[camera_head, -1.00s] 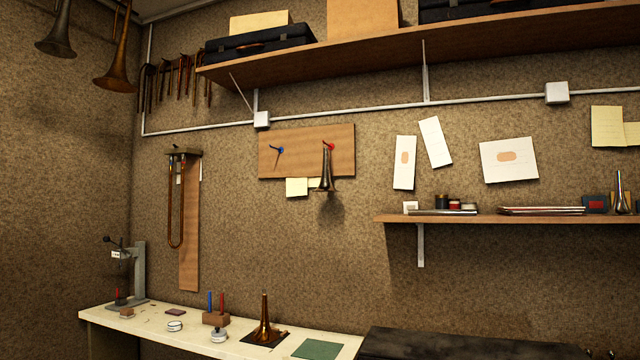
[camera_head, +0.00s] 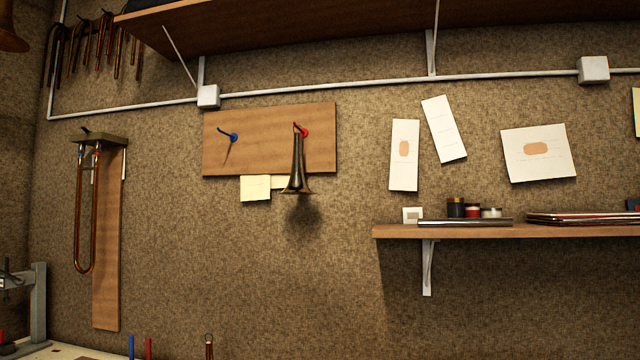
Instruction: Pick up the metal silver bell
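A silver-grey metal bell (camera_head: 297,170) hangs from the red hook (camera_head: 301,130) on the right side of a wooden board (camera_head: 265,140) fixed to the wall. Its narrow end is up and its flared end points down, below the board's lower edge. A blue hook (camera_head: 230,137) on the left of the board is empty. My gripper is not in view.
A wooden shelf (camera_head: 520,231) with jars and flat items is at the right. A higher shelf (camera_head: 300,30) crosses the top. A bent brass slide (camera_head: 84,215) hangs at the left. The workbench's objects only just show at the bottom edge. Wall below the bell is clear.

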